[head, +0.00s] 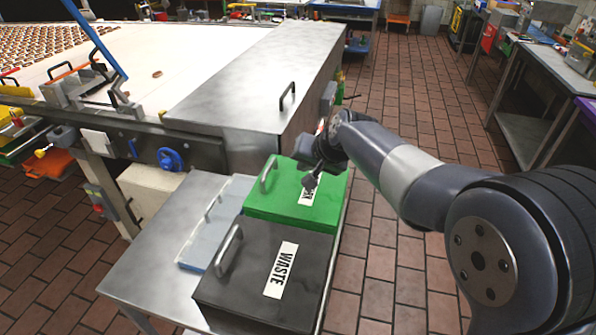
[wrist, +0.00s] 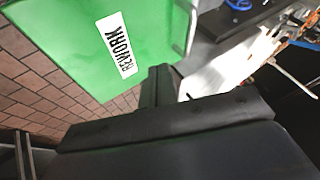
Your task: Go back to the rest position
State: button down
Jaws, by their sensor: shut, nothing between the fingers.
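My gripper (head: 310,183) is shut and empty. In the head view it hangs over the green box and covers part of that box's label. The wrist view shows its dark fingers (wrist: 161,80) together, with the green box beyond them. My arm reaches in from the right side of the head view. I cannot tell the exact gap between the fingertips and the lid.
The green REWORK box (head: 270,205) and black WASTE box (head: 245,262), both with handles, stand on a metal table (head: 150,270) beside a blue-grey tray (head: 199,250). A steel-covered conveyor (head: 250,75) lies behind. Tiled floor (head: 385,265) is open to the right.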

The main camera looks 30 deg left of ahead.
jog(key=shift+s+d+r, duration=0.2)
jog(key=shift+d+r, duration=0.2)
jog(key=shift+r, duration=0.1)
jog(key=shift+f, duration=0.1)
